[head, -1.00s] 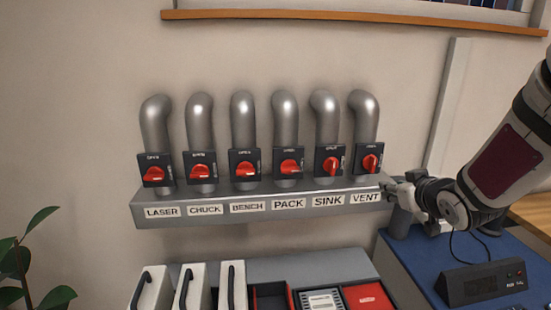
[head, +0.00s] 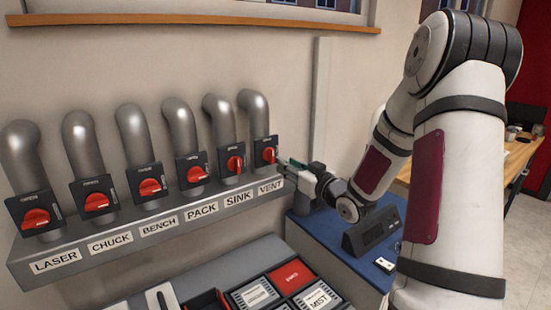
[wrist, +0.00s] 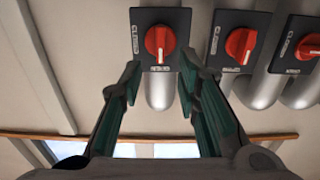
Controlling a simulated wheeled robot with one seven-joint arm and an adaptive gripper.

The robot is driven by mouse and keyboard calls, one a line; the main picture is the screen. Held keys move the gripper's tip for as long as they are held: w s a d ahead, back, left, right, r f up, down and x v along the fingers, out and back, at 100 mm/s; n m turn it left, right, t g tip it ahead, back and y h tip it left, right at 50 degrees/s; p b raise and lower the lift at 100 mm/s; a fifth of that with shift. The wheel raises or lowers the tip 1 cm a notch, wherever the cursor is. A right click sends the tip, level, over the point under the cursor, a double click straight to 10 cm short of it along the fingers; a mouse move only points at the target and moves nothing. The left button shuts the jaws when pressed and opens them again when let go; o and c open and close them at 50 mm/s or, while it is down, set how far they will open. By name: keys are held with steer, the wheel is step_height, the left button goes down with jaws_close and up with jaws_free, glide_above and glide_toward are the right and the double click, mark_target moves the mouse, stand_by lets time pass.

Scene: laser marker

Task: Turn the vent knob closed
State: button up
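The vent knob (head: 269,155) is a red handle on a dark plate, on the right-most pipe above the VENT label (head: 271,186). In the wrist view the vent knob (wrist: 160,43) sits ahead, between the lines of the two fingers. Its handle is upright, with a white mark toward the OPEN text; the CLOSED text is at the plate's left. My gripper (wrist: 160,80) is open and empty, its fingertips close to the plate's lower edge in that picture. In the head view my gripper (head: 286,166) is just right of the knob. Contact cannot be told.
Several similar red knobs, such as the sink knob (head: 234,164), line the grey shelf (head: 150,240) to the left. A blue-topped bench (head: 345,255) with a dark box (head: 371,232) stands below my arm. Bins (head: 282,274) sit below the shelf.

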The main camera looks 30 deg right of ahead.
mark_target(273, 155)
steer(key=w, duration=0.7)
steer(key=shift+a, duration=0.15)
steer(key=shift+c, duration=0.6)
jaws_close()
